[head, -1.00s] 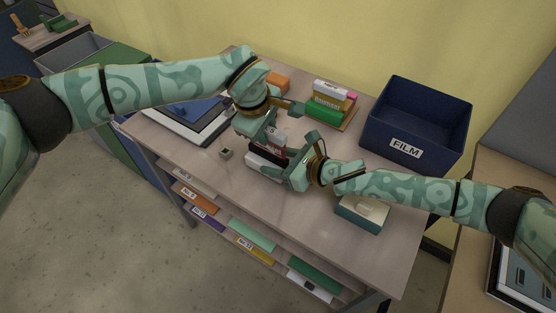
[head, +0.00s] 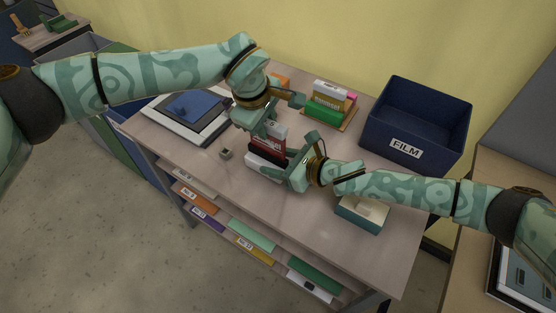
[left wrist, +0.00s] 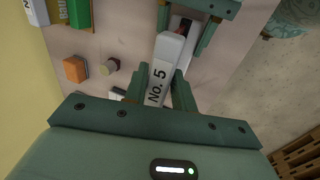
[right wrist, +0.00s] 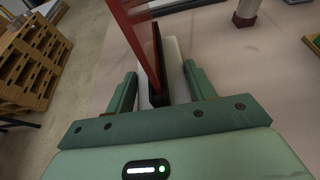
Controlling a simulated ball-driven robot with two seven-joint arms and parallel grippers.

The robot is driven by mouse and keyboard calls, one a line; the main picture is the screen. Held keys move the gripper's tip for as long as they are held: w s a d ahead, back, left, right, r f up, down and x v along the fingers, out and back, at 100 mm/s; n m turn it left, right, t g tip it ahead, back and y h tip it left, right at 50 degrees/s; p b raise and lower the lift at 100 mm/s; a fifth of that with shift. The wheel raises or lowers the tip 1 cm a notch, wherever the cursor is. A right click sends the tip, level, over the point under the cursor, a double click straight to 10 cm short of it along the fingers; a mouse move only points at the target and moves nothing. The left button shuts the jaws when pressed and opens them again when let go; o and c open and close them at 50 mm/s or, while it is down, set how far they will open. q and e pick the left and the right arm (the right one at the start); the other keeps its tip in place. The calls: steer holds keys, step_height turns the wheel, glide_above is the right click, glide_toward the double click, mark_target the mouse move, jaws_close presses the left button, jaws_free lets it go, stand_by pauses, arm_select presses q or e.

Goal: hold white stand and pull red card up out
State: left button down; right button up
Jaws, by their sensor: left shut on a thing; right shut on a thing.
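The white stand (head: 266,168) sits on the table with a dark slot piece (head: 262,153) on it. The red card (head: 270,143) stands upright at the slot, its red face showing above the dark piece. Its white top, labelled "No. 5" (left wrist: 160,80), lies between my left fingers. My left gripper (head: 268,124) is shut on the card from above. My right gripper (head: 290,168) is shut on the stand from the right side; the right wrist view shows the stand (right wrist: 176,75) between its fingers and the red card (right wrist: 136,38) rising from it. The card's lower end is hidden.
A navy FILM bin (head: 415,120) stands at the back right. A teal-and-cream box (head: 361,212) lies at the front right, below my right arm. Green and white boxes (head: 326,106) stand behind. A small knobbed block (head: 226,153) is left of the stand.

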arm_select(q)
steer(key=shift+w+r, duration=0.1)
steer(key=shift+r, duration=0.15)
arm_select(e)
steer(key=shift+s+a, duration=0.15)
arm_select(q)
steer(key=shift+r, duration=3.1)
arm_select(e)
steer(key=o, duration=1.6)
steer(key=v, duration=1.2)
